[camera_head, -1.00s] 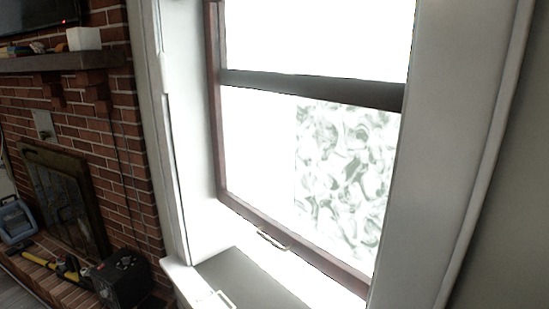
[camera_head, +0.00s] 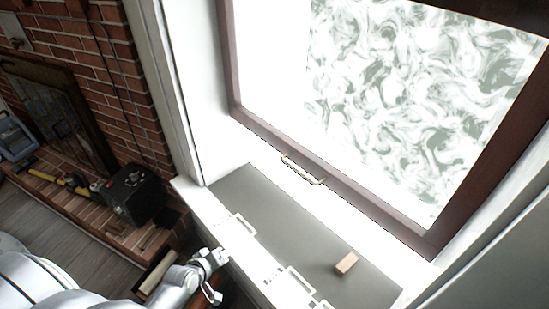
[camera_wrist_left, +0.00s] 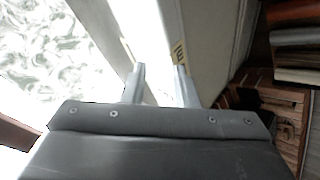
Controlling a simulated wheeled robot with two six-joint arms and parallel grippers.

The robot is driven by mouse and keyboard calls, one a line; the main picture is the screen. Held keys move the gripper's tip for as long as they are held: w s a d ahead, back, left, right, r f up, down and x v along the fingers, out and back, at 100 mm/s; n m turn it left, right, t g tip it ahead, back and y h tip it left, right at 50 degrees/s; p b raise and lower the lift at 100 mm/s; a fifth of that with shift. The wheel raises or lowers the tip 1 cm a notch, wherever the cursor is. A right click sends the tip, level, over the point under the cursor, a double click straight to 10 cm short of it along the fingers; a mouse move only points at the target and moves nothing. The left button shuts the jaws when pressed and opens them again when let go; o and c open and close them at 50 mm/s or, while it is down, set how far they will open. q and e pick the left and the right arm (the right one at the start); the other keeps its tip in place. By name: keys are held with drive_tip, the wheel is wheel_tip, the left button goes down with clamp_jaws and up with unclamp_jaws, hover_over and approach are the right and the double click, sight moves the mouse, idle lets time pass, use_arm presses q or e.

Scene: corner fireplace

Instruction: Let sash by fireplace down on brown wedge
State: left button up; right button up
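The sash (camera_head: 335,186) is a dark brown-framed window sash with patterned glass and a pale handle (camera_head: 303,171) on its bottom rail. Its bottom rail appears raised above the sill, with a bright strip between. The brown wedge (camera_head: 346,263) is a small tan block on the grey sill panel, to the right of and nearer than the handle. My left gripper (camera_head: 213,272) is at the sill's near left edge, apart from sash and wedge. In the left wrist view its two fingers (camera_wrist_left: 160,82) are spread with nothing between them. My right gripper is not in view.
The grey sill panel (camera_head: 270,215) is mostly bare, with pale handles (camera_head: 243,224) along its near edge. A brick fireplace (camera_head: 115,80) stands at left. A black box (camera_head: 135,195) and a yellow-black tool (camera_head: 75,184) lie on its hearth.

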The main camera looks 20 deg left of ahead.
use_arm(q)
drive_tip(key=w+d+r+n+t+h, duration=0.1)
drive_tip(key=w+d+r, duration=0.15)
drive_tip(key=r, duration=0.45)
drive_tip(key=n+t+h+p, duration=0.1)
drive_tip(key=n+t+h, duration=0.15)
drive_tip(key=h, duration=0.25)
approach(296, 172)
drive_tip(key=shift+m+t, duration=0.35)
drive_tip(key=shift+t, duration=0.1)
drive_tip(key=x, duration=0.3)
drive_tip(key=p+x, duration=0.1)
drive_tip(key=x, duration=0.3)
drive_tip(key=p+x, duration=0.1)
drive_tip(key=x, duration=0.2)
drive_tip(key=shift+w+d+f, duration=0.15)
drive_tip(key=shift+d+f, duration=0.05)
drive_tip(key=shift+f, duration=0.25)
clamp_jaws()
